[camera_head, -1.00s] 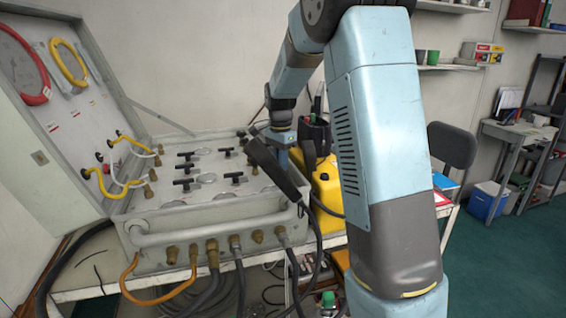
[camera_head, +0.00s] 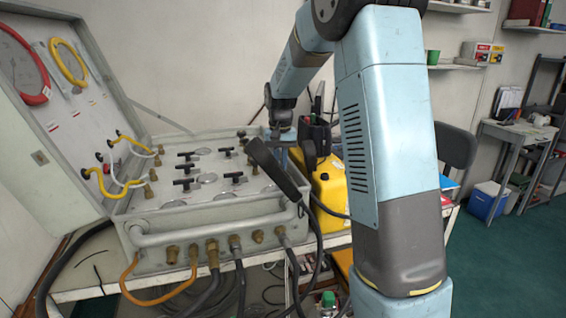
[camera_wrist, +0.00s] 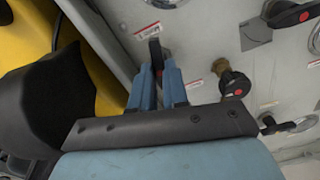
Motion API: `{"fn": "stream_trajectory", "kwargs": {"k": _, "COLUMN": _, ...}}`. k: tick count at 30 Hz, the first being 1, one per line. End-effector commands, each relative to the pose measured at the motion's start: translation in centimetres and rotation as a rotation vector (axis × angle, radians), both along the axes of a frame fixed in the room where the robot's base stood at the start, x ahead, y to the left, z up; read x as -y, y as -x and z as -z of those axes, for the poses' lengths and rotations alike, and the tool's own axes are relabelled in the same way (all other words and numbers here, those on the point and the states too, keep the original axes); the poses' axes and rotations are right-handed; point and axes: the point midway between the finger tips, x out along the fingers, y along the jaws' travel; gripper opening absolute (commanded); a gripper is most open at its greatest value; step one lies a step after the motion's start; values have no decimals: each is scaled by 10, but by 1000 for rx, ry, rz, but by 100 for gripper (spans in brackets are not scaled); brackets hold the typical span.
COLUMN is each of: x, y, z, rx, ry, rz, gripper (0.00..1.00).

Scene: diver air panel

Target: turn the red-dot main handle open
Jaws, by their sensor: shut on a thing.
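In the wrist view, my gripper (camera_wrist: 163,74) has its two blue fingers closed around a black handle (camera_wrist: 155,50) on the grey panel face. A bit of red shows on this handle between the fingers, and its lower part is hidden by them. A printed label with red text sits just above it. In the head view, my gripper (camera_head: 281,158) is over the right side of the air panel (camera_head: 190,222). The handle it holds cannot be made out there, and a black handset stands partly in front.
A brass fitting with a red-dotted black knob (camera_wrist: 236,84) is close right of my fingers. Another red-dotted black handle (camera_wrist: 290,14) is at upper right. A black handset (camera_head: 272,168) and yellow case (camera_head: 330,190) crowd the panel's right side.

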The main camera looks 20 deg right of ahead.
Motion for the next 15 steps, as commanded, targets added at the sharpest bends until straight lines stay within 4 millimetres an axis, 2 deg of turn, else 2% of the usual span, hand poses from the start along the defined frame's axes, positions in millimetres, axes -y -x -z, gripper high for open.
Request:
{"fn": "stream_trajectory", "kwargs": {"k": 6, "x": -4, "y": 2, "z": 2, "rx": -7, "ry": -3, "rz": -128, "gripper": 0}}
{"fn": "stream_trajectory", "kwargs": {"k": 15, "x": -3, "y": 3, "z": 2, "rx": -9, "ry": -3, "rz": -208, "gripper": 0}}
